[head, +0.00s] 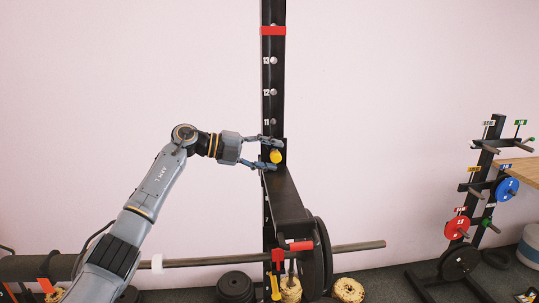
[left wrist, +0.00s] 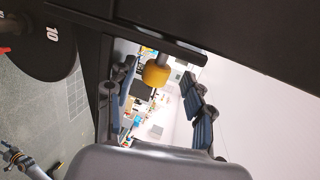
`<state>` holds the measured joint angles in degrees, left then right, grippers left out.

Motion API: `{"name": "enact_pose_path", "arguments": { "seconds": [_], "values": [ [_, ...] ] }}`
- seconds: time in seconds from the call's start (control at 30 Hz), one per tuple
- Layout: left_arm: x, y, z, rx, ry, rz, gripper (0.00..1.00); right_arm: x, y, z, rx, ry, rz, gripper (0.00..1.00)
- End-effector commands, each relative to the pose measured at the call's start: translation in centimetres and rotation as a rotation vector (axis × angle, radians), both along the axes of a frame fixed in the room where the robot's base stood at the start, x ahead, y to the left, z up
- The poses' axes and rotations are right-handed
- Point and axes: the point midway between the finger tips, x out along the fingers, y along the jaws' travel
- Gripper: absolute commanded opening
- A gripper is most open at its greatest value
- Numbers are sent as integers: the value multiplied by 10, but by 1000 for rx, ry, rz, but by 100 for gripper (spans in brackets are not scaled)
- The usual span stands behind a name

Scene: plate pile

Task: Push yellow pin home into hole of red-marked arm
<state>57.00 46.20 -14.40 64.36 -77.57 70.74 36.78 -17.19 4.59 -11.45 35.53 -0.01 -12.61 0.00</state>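A yellow pin knob (head: 276,156) is at the black bracket on the rack upright (head: 273,80), just below the number 11. It also shows in the left wrist view (left wrist: 157,72), with a short grey shaft between knob and dark metal; how deep the shaft sits is hidden. A black arm (head: 284,192) extends from the bracket toward me, with a red piece (head: 300,246) near its lower end. My left gripper (head: 270,152) is open, its fingers on either side of the knob. In the left wrist view gaps show between knob and fingers. My right gripper is out of view.
A barbell (head: 220,261) with black plates (head: 322,255) crosses low in front of the upright. A second yellow piece (head: 275,287) hangs lower down. A red band (head: 273,30) marks the upright's top. A plate rack (head: 476,190) stands right; the wall area between is clear.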

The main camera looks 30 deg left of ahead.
Motion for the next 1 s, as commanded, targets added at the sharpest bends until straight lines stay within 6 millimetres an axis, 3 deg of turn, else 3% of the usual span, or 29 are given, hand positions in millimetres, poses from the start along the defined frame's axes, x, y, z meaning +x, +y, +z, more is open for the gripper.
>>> {"name": "enact_pose_path", "arguments": {
  "seconds": [0.37, 0.8, 1.0],
  "values": [
    [-8, 10, 2, 2, 1, 3, 53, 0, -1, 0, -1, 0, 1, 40],
    [-64, 72, 24, 2, 1, 4, 53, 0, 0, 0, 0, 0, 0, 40],
    [-77, 84, 29, 0, 1, 1, 53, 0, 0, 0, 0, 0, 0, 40]
  ]
}}
